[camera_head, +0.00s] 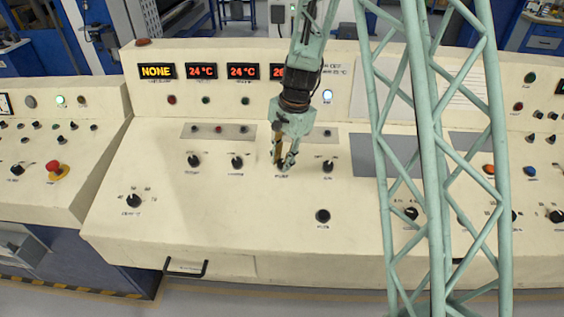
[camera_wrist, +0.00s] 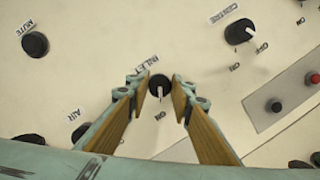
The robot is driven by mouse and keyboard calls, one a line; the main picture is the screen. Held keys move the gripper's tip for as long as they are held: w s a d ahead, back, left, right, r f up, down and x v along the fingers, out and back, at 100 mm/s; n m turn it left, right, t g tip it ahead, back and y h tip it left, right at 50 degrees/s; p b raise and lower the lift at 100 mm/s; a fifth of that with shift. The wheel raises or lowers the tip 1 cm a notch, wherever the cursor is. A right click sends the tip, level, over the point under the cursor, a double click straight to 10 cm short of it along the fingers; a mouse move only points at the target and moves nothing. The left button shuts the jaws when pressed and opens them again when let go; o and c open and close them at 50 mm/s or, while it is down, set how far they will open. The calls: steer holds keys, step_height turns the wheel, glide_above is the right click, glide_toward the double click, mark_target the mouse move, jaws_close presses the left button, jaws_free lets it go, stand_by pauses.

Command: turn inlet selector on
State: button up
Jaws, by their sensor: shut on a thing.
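The inlet selector (camera_wrist: 159,86) is a small round black knob with a white pointer line on the cream panel, with an INLET label beside it. In the wrist view its pointer faces down toward the ON mark. My gripper (camera_head: 284,162) reaches down to the panel, with its wooden-faced fingers on either side of this knob and shut on it. In the head view the fingers largely hide the knob.
In the wrist view, the CENTRE knob (camera_wrist: 239,32) is at upper right, the MUTE knob (camera_wrist: 35,44) at upper left and the AIR knob (camera_wrist: 82,132) at lower left. A red button (camera_wrist: 313,77) sits at the right. The front panel area (camera_head: 230,215) is mostly clear.

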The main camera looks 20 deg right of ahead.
stand_by(0.3)
steer(key=o, duration=0.9)
steer(key=shift+r, duration=0.15)
steer(key=r, duration=0.4)
steer(key=s+d+r, duration=0.1)
steer(key=r, duration=0.6)
steer(key=shift+s+d+r, duration=0.2)
steer(key=shift+d+r, duration=0.05)
steer(key=shift+r, duration=0.05)
steer(key=shift+r, duration=0.1)
